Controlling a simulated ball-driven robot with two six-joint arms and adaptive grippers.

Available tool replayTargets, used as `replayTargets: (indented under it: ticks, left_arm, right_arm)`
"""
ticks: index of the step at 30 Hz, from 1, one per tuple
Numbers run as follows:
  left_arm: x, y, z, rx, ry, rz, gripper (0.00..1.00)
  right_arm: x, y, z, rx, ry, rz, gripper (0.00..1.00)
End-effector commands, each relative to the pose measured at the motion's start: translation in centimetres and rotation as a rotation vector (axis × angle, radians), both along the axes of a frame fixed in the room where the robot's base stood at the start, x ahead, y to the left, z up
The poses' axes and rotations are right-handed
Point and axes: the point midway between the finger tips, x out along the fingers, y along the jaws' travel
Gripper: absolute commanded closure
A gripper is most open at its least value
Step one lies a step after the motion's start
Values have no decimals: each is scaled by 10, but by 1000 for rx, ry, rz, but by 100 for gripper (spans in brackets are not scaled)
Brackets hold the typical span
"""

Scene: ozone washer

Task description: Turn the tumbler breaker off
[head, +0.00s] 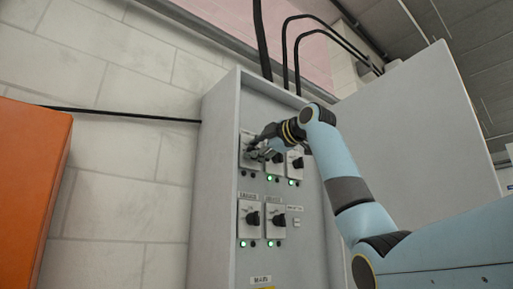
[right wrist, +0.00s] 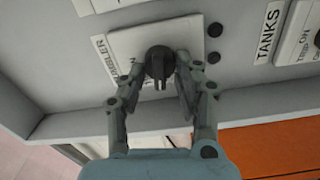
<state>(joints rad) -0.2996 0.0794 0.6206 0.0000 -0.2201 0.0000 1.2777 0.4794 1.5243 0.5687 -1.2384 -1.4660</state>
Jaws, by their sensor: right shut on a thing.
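The tumbler breaker is the upper left switch on the grey panel. Its white plate (right wrist: 125,38) and black knob (right wrist: 158,62) show in the right wrist view, beside a label partly reading "TUMBLER". The two round indicators beside the plate look dark there. My right gripper (right wrist: 162,72) has one finger on each side of the knob and is shut on it. In the head view my right gripper (head: 255,148) covers much of that switch (head: 245,158). My left gripper is not in view.
The grey cabinet (head: 215,200) holds several other breakers, some with green lights. The switch labelled "TANKS" (right wrist: 267,30) is next to the tumbler breaker. The cabinet door (head: 420,130) stands open at right. An orange box (head: 30,180) is at left.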

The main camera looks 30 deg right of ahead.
Motion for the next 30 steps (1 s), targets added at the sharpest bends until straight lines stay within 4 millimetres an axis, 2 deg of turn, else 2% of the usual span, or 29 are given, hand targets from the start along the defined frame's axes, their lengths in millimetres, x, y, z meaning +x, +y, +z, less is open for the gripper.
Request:
replayTargets:
  ticks: [12,27,28,30]
  left_arm:
    - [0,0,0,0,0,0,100]
    - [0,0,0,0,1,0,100]
    - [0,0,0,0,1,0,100]
    - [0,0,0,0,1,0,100]
  right_arm:
    - [0,1,-3,-156,-8,1,100]
    - [1,1,-4,-170,-6,2,100]
    - [1,1,-4,-170,-7,3,64]
    - [1,1,-4,-170,-7,2,55]
